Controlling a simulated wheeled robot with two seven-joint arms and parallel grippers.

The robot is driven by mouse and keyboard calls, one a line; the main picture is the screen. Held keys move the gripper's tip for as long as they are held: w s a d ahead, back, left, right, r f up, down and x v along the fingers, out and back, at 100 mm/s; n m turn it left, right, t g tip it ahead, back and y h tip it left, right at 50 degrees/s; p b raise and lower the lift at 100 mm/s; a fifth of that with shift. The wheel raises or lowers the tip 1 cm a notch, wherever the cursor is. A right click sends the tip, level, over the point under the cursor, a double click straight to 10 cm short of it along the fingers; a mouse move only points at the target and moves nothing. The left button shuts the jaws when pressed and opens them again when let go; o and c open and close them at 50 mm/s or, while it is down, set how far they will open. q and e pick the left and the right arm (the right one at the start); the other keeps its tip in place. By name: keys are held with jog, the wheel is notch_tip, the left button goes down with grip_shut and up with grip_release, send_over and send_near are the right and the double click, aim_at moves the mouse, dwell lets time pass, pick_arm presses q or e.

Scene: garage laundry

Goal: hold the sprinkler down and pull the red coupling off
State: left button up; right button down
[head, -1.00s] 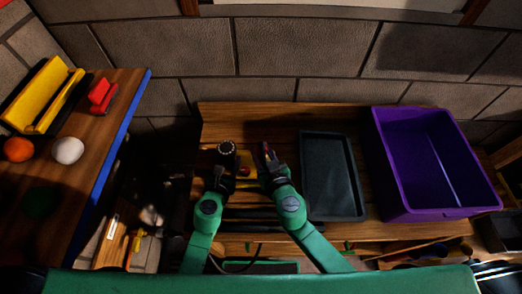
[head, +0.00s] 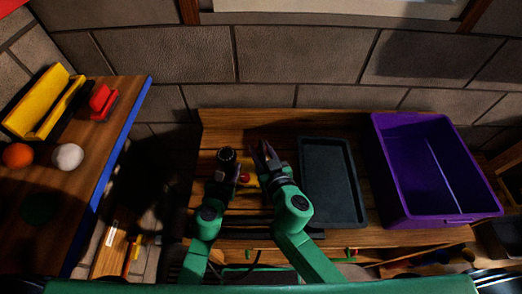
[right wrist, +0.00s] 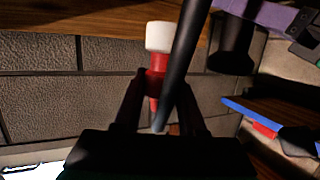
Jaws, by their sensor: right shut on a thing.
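My right gripper (head: 265,152) is above the wooden bench. In the right wrist view a red piece with a white end, which looks like the red coupling (right wrist: 158,70), sits between its fingers, and the gripper is shut on it. A dark bar crosses in front of it. In the head view a small yellow and red thing, probably part of the sprinkler (head: 248,182), shows between my arms, mostly hidden. My left gripper (head: 225,162) is left of it, by a dark round piece with pale dots; its fingers are not clear.
A dark tray (head: 333,180) lies right of my right arm, with a purple bin (head: 440,165) beyond it. A side table with a blue edge (head: 115,170) stands at the left, holding an orange ball (head: 18,155) and a white ball (head: 68,157). A block wall closes the back.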

pick_arm(q)
jog(key=o, duration=0.5)
jog(key=v, duration=1.2)
